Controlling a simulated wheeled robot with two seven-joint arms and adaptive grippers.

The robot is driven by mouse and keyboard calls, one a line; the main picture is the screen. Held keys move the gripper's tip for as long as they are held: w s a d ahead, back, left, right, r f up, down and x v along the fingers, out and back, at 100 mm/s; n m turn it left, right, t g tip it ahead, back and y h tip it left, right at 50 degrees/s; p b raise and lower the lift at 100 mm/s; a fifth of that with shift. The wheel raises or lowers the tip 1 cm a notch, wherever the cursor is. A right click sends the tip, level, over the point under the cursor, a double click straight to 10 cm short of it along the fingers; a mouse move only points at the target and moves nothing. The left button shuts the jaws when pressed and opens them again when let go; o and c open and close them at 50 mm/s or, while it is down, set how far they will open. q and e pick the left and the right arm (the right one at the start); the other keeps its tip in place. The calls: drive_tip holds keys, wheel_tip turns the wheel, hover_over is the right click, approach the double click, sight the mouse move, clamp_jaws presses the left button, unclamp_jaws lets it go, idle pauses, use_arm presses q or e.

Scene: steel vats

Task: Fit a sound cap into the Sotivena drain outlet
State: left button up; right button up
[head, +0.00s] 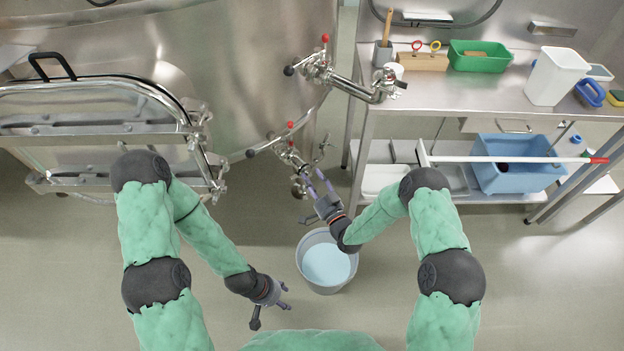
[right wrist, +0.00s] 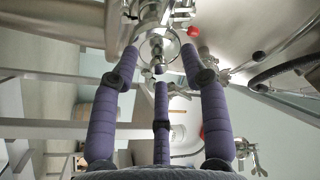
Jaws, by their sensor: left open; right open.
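A steel valve outlet (head: 288,155) with a red-knobbed handle sticks out low from the vat wall in the head view. My right gripper (head: 318,189) is open just below and right of it, fingers pointing up at it. In the right wrist view the outlet's round steel end (right wrist: 158,47) lies ahead between the fingertips of my right gripper (right wrist: 160,62); I cannot tell whether they touch it. My left gripper (head: 268,303) is open and empty, low over the floor. I cannot make out a cap for certain, nor a name on the outlet.
A grey bucket (head: 304,268) of pale blue liquid stands on the floor below the outlet. A second, larger valve pipe (head: 350,86) is above right. A steel bench (head: 455,95) with a green tray (head: 480,56) and white tub (head: 556,76) stands right. A hatch (head: 90,105) is left.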

drive_tip(key=v, duration=1.1)
drive_tip(key=shift+s+d, duration=0.15)
drive_tip(key=shift+s, duration=0.1)
drive_tip(key=s+d+f+g+h+p, duration=0.2)
drive_tip(key=s+f+g+h+p, duration=0.3)
drive_tip(key=f+g, duration=0.3)
drive_tip(key=s+d+r+g+h+p, duration=0.1)
drive_tip(key=s+g, duration=0.8)
drive_tip(key=s, duration=0.9)
drive_tip(key=shift+s+d+r+m+p, duration=0.2)
drive_tip(key=shift+d+m+p, duration=0.1)
drive_tip(key=shift+d+p, duration=0.3)
drive_tip(key=shift+w+a, duration=0.1)
